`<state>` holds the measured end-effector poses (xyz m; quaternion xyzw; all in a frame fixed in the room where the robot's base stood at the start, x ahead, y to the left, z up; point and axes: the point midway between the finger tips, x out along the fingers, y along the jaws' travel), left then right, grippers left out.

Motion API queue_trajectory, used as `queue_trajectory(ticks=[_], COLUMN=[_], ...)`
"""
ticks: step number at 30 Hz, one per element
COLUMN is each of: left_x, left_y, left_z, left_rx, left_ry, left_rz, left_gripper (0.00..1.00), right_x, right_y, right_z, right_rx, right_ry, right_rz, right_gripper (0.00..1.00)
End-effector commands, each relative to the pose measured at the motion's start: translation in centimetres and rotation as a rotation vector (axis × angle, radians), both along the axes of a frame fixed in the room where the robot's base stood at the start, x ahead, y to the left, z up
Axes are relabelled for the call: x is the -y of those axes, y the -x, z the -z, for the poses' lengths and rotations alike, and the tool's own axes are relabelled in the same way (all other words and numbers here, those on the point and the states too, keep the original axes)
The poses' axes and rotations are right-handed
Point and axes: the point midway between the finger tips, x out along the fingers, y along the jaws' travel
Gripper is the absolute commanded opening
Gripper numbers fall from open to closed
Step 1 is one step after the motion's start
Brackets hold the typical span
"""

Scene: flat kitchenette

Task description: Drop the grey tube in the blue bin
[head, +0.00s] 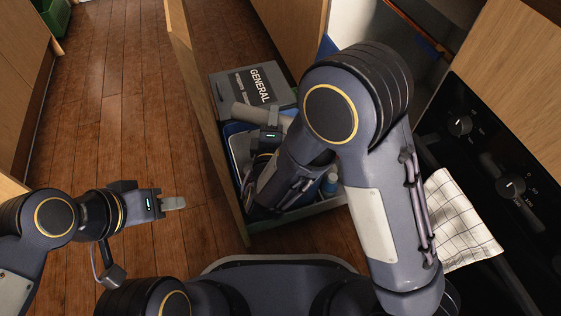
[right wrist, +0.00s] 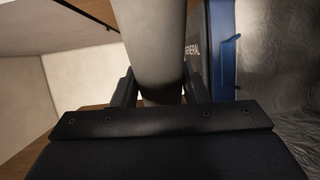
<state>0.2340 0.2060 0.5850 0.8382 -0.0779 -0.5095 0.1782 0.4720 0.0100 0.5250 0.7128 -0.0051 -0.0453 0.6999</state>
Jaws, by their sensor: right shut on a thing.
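The grey tube (head: 243,112) is held in my right gripper (head: 266,118), above the open drawer in the head view. In the right wrist view the tube (right wrist: 162,45) runs between the two fingers (right wrist: 158,88), which are shut on it. The blue bin (head: 236,127) sits in the drawer below the tube and is partly hidden by my right arm. A blue edge (right wrist: 226,55) shows right of the tube in the right wrist view. My left gripper (head: 174,203) is left of the drawer with nothing visible in it; its finger gap cannot be made out.
A grey container marked GENERAL (head: 262,84) stands behind the blue bin. The drawer's wooden front (head: 205,110) rises on the left. An oven front (head: 505,165) with a checked towel (head: 458,218) is at right. Floor (head: 120,110) left of the drawer is clear.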

Motion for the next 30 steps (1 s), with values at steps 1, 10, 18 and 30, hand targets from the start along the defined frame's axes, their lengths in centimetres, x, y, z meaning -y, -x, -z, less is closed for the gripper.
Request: queue_trajectory(ticks=[1, 10, 18, 30], left_x=[0.0, 0.0, 0.0, 0.0], left_y=[0.0, 0.0, 0.0, 0.0], left_z=[0.7, 2.0, 1.9, 1.9], left_rx=[0.000, 0.000, 0.000, 0.000], left_ry=[0.000, 0.000, 0.000, 0.000], left_rz=[0.000, 0.000, 0.000, 0.000], left_gripper=[0.36, 0.36, 0.36, 0.36], right_x=[0.0, 0.0, 0.0, 0.0], right_y=[0.0, 0.0, 0.0, 0.0], right_z=[1.1, 3.5, 3.5, 3.5], right_rx=[-0.001, 0.001, 0.001, 0.000], right_ry=[0.002, -0.001, -0.001, -0.001], right_rz=[0.000, 0.001, 0.001, 0.000], right_gripper=[0.19, 0.19, 0.43, 0.66])
